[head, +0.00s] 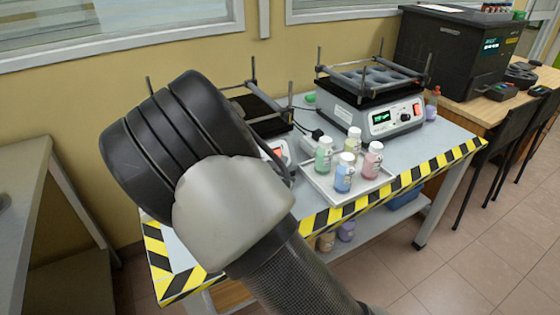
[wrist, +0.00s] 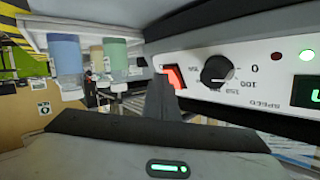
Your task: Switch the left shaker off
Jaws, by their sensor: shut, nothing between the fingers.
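The left shaker (head: 285,124) stands on the table, mostly hidden behind my arm in the head view. Its front panel (wrist: 235,65) fills the right of the wrist view, appearing rotated. The red rocker switch (wrist: 173,78) is beside the black speed knob (wrist: 217,71). In the head view my arm hides the gripper.
A white tray (head: 348,199) with several capped bottles sits right of the left shaker; bottles also show close by in the wrist view (wrist: 66,58). The right shaker (head: 375,118) stands behind the tray. A black machine (head: 450,50) is at the back right.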

